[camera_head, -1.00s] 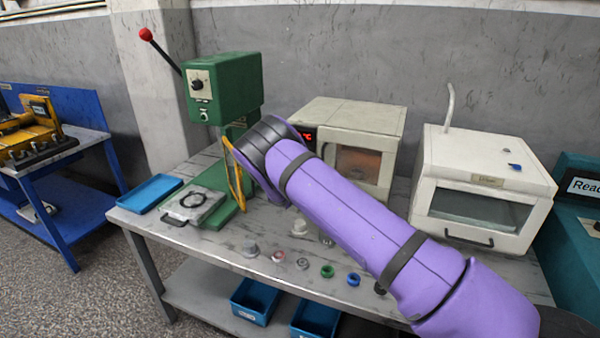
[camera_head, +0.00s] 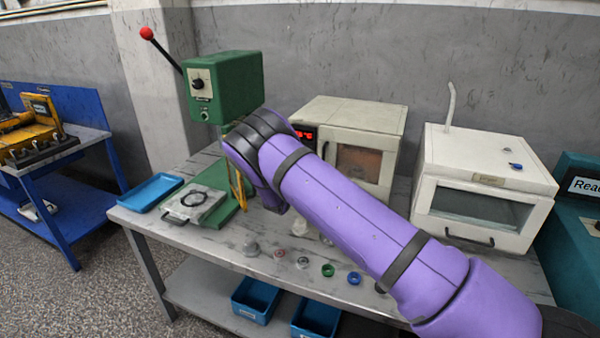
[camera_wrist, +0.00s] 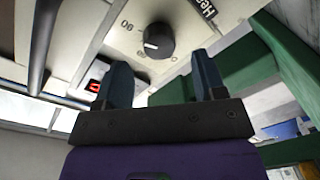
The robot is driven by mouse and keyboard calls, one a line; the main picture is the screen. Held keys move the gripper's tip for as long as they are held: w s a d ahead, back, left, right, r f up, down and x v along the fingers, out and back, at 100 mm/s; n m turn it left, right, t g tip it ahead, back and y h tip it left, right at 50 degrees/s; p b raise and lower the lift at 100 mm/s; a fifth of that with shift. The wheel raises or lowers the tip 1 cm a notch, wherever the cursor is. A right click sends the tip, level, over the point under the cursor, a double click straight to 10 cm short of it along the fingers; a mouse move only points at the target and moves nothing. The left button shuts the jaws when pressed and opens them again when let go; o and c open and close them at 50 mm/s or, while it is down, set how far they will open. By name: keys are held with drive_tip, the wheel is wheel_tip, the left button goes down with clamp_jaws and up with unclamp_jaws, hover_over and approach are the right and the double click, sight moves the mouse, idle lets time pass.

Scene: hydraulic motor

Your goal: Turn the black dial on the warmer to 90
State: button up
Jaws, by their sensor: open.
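The warmer (camera_head: 372,116) is the cream box with a red display and a small window at the back of the bench. Its black dial (camera_wrist: 159,40) shows in the wrist view, with a white mark on its left side and a printed scale around it; the 90 label (camera_wrist: 127,26) is upper left of the dial. My gripper (camera_wrist: 162,80) is open and empty, its two dark fingers pointing toward the dial, one on either side in the picture. I cannot tell whether they touch it. In the head view my purple arm hides the dial and the gripper.
A green press (camera_head: 222,88) with a red-tipped lever stands left of the warmer, and its green parts show close on the right in the wrist view. A white box (camera_head: 485,185) stands to the right.

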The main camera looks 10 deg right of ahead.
drive_tip(key=v, duration=0.7)
drive_tip(key=s+d+r+m+g+h, duration=0.2)
drive_tip(key=s+d+r+m+g, duration=0.15)
drive_tip(key=d+r, duration=0.35)
drive_tip(key=s+d+r+m+g+h, duration=0.15)
drive_tip(key=s+d+r+g, duration=0.3)
drive_tip(key=r, duration=0.45)
drive_tip(key=s+d+r+m+g+y, duration=0.2)
drive_tip(key=s+d+r+g+y, duration=0.3)
drive_tip(key=s+r, duration=0.6)
drive_tip(key=s+d+r+y, duration=0.1)
drive_tip(key=s+r+y, duration=0.15)
drive_tip(key=s, duration=0.65)
drive_tip(key=s+d+r+y, duration=0.1)
drive_tip(key=s+r, duration=0.3)
drive_tip(key=s, duration=0.4)
drive_tip(key=s+a+r+n+t+y, duration=0.1)
drive_tip(key=s+a+y, duration=0.1)
drive_tip(key=s, duration=0.6)
drive_tip(key=s+a+r+n+t+y, duration=0.1)
drive_tip(key=s+a+n+t+y, duration=0.1)
drive_tip(key=s, duration=0.7)
drive_tip(key=shift+s+a+t+y, duration=0.25)
drive_tip(key=shift+a+t+y, duration=0.05)
drive_tip(key=shift+a, duration=0.5)
